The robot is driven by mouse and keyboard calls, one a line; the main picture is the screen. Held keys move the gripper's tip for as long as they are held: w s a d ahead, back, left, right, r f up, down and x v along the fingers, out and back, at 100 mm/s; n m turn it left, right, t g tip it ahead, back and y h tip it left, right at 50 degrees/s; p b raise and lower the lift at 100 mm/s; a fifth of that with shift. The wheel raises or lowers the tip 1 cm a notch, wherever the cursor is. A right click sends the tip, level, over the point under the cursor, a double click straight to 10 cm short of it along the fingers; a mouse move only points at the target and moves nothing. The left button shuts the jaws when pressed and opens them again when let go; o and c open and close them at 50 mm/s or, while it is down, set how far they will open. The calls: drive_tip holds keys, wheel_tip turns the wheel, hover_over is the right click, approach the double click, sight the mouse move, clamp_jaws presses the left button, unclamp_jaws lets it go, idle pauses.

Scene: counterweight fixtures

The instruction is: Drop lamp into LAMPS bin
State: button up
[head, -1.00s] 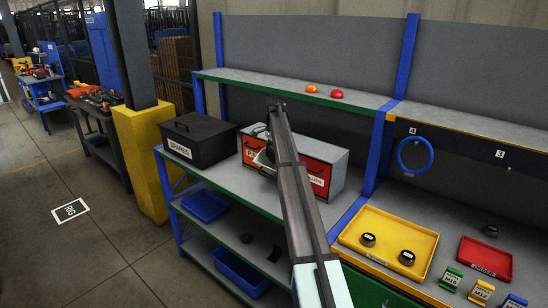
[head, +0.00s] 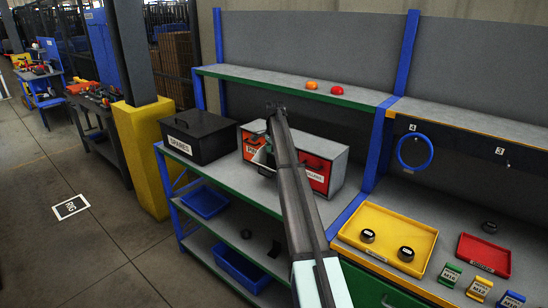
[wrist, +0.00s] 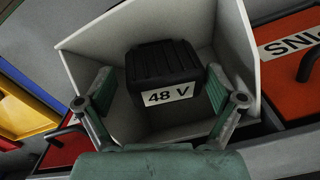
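My gripper (wrist: 163,108) is in the wrist view with its two green-and-grey fingers spread. Between and beyond them, a black ribbed block marked "48 V" (wrist: 163,78) sits inside a white-walled open box (wrist: 90,42). I see no clear grip on the block. In the head view my gripper (head: 263,158) is small and partly hidden by my arm, in front of a cabinet with red fronts (head: 318,176). An orange dome (head: 311,85) and a red dome (head: 337,90), possibly lamps, rest on the upper shelf. I cannot read a LAMPS label.
A black SPARES box (head: 197,138) stands left of the cabinet. At right are a yellow tray (head: 412,270) with dark round parts, a red tray (head: 484,253) and a blue ring (head: 414,150). In the wrist view, an orange front marked "PINS" (wrist: 277,80) is beside the open box.

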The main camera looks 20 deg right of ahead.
idle(0.3)
wheel_tip(320, 180, up, 13)
drive_tip(key=b, duration=0.3)
idle(0.3)
drive_tip(key=shift+r, duration=0.1)
